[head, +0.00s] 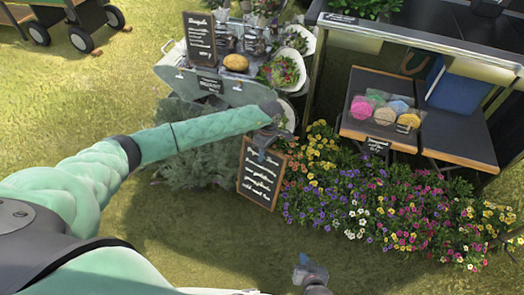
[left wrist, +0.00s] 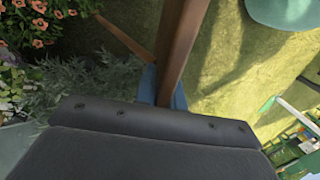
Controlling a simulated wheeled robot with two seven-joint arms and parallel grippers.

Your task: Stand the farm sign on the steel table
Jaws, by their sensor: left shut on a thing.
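The farm sign (head: 262,178) is a dark chalkboard with white writing and a wooden frame. It hangs slightly tilted below my left gripper (head: 264,146), which is shut on its top edge. In the left wrist view the brown wooden frame (left wrist: 181,45) runs between the bluish fingers (left wrist: 163,88). I cannot tell whether its lower edge touches the ground. The steel table (head: 178,80) stands behind and to the left, partly hidden by leaves and my left arm. My right gripper (head: 306,265) is low at the bottom centre, away from the sign; its jaw opening is unclear.
The steel table bears another chalkboard (head: 201,42), a round yellowish item (head: 236,62), a small dark label and wrapped bouquets (head: 283,72). Flowers (head: 380,205) fill the ground right of the sign. A dark wooden-edged table (head: 378,135) holds colourful balls. Grass in front is open.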

